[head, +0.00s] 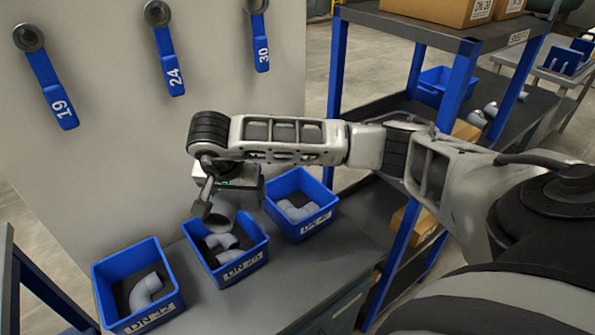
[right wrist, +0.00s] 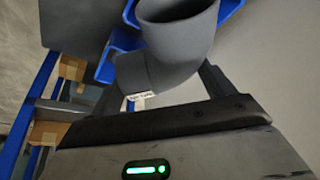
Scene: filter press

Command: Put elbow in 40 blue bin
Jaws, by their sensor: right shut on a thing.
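My right gripper (head: 206,203) is shut on a grey pipe elbow (right wrist: 172,45), pointing down above the middle blue bin (head: 243,257). The elbow has a wide round opening and a small white label in the right wrist view. In the head view, part of it shows below the fingers, just over the middle bin's rim. The left blue bin (head: 116,262) holds a light grey elbow (head: 145,291). The middle bin holds light grey fittings (head: 226,250). The right blue bin (head: 300,184) also holds light grey fittings.
The bins stand in a row on a grey bench (head: 345,232) against a pale panel. Blue-handled valve levers marked 19 (head: 52,90), 24 and 30 hang above. A blue-post shelf (head: 337,85) with cardboard boxes stands behind my right arm.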

